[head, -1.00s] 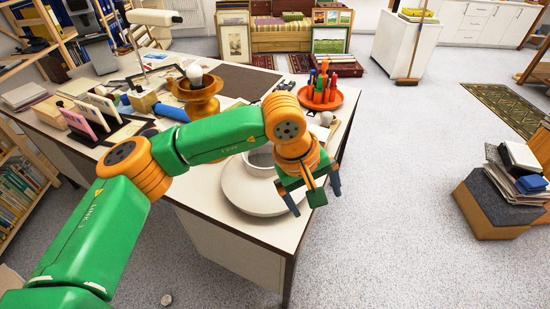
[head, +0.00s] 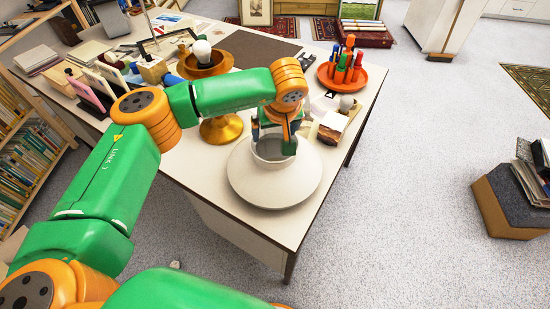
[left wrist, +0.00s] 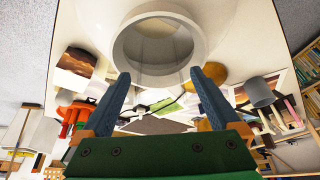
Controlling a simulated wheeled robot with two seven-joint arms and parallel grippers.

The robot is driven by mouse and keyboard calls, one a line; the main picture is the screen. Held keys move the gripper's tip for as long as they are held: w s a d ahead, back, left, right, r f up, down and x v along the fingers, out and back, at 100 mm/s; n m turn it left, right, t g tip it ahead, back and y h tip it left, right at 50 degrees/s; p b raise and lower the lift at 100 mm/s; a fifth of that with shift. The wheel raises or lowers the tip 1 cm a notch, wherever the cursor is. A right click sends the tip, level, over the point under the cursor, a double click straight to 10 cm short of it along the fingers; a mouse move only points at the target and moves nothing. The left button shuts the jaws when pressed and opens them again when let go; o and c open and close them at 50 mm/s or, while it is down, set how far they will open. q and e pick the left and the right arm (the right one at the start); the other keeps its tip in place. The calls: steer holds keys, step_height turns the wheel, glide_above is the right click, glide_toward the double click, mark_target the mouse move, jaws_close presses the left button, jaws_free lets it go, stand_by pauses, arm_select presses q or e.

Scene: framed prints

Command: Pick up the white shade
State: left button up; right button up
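The white shade (head: 275,190) stands on the near right corner of the desk, wide and round with a narrower collar at the top. In the left wrist view the shade (left wrist: 210,25) shows its round open collar just beyond my fingertips. My left gripper (head: 272,142) is at the collar, fingers apart, with nothing visibly clamped. In the left wrist view its two dark blue fingers (left wrist: 160,76) reach toward the collar's rim. Whether they touch it, I cannot tell. My right gripper is not in view.
A brown lamp base (head: 207,70) with a bulb stands behind my left arm. An orange tray (head: 337,83) with colored bottles is at the desk's right edge. Small items (head: 330,130) lie just behind the shade. Open floor (head: 410,190) lies to the right.

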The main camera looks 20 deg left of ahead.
arm_select(q)
steer(key=shift+s+r, duration=0.1)
steer(key=shift+s, duration=0.05)
steer(key=c, duration=0.7)
jaws_close()
